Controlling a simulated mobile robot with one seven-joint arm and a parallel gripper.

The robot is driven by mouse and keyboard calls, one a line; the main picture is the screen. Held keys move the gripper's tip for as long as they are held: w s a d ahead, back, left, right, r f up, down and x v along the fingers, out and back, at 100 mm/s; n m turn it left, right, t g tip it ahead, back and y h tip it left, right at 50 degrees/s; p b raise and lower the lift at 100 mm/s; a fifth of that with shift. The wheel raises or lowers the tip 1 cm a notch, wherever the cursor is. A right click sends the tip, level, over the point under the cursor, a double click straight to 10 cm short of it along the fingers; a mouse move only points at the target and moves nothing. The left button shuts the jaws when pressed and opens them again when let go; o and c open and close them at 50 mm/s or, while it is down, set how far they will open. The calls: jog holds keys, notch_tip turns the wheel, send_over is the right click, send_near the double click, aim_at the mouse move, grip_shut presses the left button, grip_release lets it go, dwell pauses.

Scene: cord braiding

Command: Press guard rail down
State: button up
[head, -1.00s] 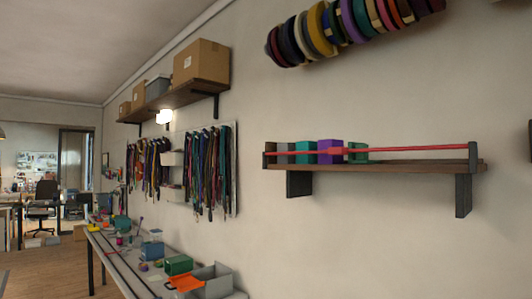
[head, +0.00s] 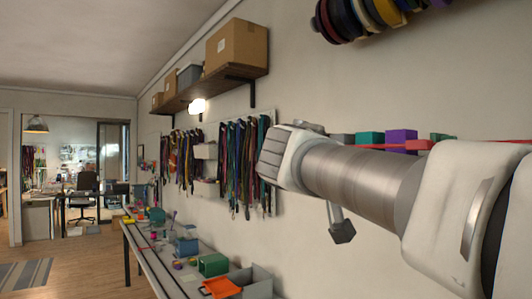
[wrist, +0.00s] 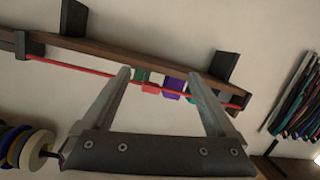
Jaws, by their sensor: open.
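The red guard rail (wrist: 90,71) runs along the open side of a brown wall shelf (wrist: 130,51). In the wrist view, where the shelf appears upside down, the rail crosses slantwise between dark end posts. A thicker red block (wrist: 151,88) sits on the rail. My gripper (wrist: 160,80) is open and empty, its two fingers on either side of this block in the picture. I cannot tell whether they touch the rail. In the head view my arm covers most of the shelf; a piece of the rail (head: 373,146) shows above it.
Purple (head: 400,140), teal (head: 370,138) and green (head: 441,137) boxes stand behind the rail. Spools (wrist: 28,145) and hanging cords (wrist: 293,95) are on the wall to either side in the wrist view. A workbench (head: 155,262) with bins stands at lower left in the head view.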

notch_tip(320, 180, up, 7)
jog(key=w+m+h, duration=0.2)
jog(key=m, duration=0.1)
jog(key=r+p+x, duration=0.1)
jog(key=p+x, duration=0.4)
jog(key=x, duration=1.2)
jog(key=shift+w+r+t+h, duration=0.25)
jog(key=shift+r+t+h, duration=0.05)
jog(key=shift+r, duration=0.15)
jog(key=shift+a, duration=0.15)
grip_shut()
